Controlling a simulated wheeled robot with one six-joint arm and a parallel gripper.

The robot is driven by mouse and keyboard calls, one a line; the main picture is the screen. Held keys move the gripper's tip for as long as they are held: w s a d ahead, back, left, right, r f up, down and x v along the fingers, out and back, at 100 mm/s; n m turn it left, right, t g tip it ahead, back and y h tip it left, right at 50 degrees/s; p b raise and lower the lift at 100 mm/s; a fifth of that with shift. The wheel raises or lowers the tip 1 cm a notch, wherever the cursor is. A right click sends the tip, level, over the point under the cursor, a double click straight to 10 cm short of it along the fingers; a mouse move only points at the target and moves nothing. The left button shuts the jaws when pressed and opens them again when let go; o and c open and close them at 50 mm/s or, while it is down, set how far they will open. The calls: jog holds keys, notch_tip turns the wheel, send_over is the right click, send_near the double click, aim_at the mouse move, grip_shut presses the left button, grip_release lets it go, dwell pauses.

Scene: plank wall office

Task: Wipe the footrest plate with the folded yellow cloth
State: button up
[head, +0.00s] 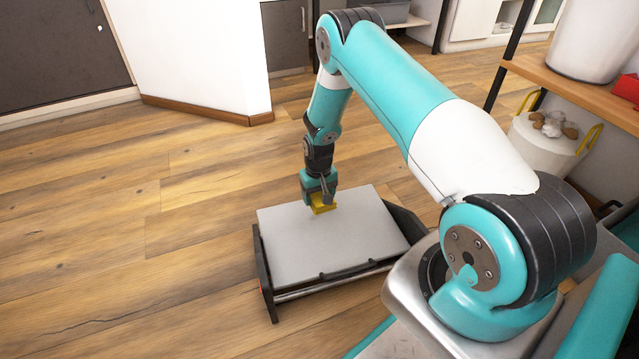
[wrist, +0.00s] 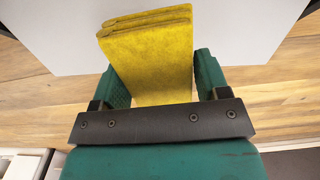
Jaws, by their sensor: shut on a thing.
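The folded yellow cloth (wrist: 150,55) is between the two fingers of my gripper (wrist: 158,82) in the wrist view. My gripper (head: 320,200) is shut on it. In the head view the cloth (head: 323,208) shows below the fingers, at the far part of the grey footrest plate (head: 320,245). The cloth is at or just above the plate surface; I cannot tell if it touches. The plate is flat and pale grey, in a dark frame on the floor. It also shows behind the cloth in the wrist view (wrist: 235,30).
A wooden shelf (head: 570,85) stands at the right with a white bin (head: 595,40) and a red item (head: 627,88) on it. Below is a white container (head: 545,150) with yellow handles. The wood floor (head: 120,230) left of the footrest is clear.

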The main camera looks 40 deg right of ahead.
jog(key=shift+r+p, duration=0.6)
jog(key=shift+r, duration=0.5)
